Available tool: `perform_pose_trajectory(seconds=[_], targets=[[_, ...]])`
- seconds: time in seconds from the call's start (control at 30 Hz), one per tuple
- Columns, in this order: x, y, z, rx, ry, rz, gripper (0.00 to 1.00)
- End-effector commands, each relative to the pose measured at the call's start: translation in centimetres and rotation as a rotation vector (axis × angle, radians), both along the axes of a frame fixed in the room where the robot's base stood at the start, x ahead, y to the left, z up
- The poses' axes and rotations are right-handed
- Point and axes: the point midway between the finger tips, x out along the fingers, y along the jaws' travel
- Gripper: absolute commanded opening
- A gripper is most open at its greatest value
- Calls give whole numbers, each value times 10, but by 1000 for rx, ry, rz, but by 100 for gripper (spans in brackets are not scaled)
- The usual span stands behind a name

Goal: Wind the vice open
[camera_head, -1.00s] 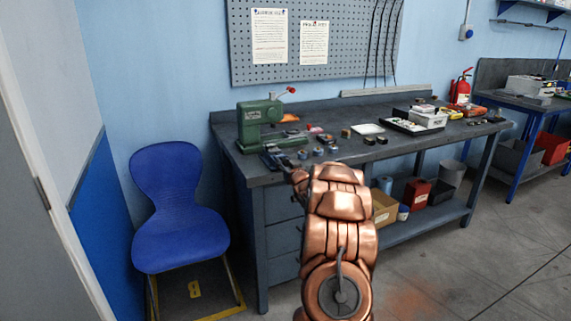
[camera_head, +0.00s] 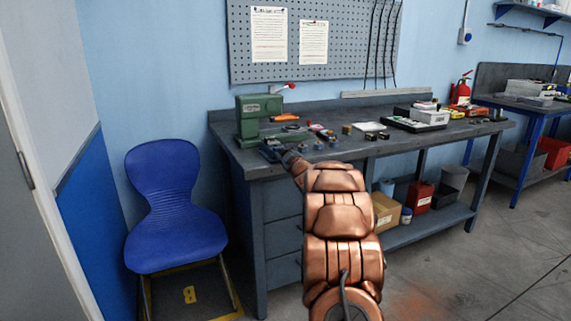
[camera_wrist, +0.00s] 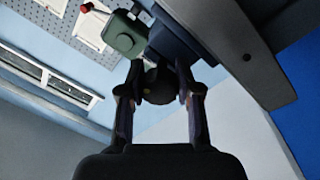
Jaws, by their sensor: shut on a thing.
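The vice looks like a dark blue block at the front left edge of the bench; in the head view (camera_head: 268,152) it is small and partly behind my arm. In the wrist view the dark blue block (camera_wrist: 182,42) lies just beyond my fingertips. My gripper (camera_wrist: 158,80) is shut on a dark round part, seemingly the vice's handle hub (camera_wrist: 158,92), with one finger on each side. The jaw opening of the vice cannot be made out. In the head view my gripper is mostly hidden by my arm.
A green press (camera_head: 255,118) with a red-knobbed lever stands behind the vice; it also shows in the wrist view (camera_wrist: 125,38). Small parts and a tray (camera_head: 418,123) lie along the bench (camera_head: 350,152). A blue chair (camera_head: 170,215) stands left; open floor lies right.

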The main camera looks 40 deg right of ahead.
Motion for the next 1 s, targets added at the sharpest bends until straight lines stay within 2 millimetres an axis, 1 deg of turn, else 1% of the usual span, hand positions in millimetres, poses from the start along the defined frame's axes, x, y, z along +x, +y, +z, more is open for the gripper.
perform_pose_trajectory(seconds=[0.03,0.7,1.0], targets=[[-1,-1,-7,-43,15,-3,0],[-1,-2,-4,-645,227,-3,0],[-1,-2,-4,-886,312,-2,0]])
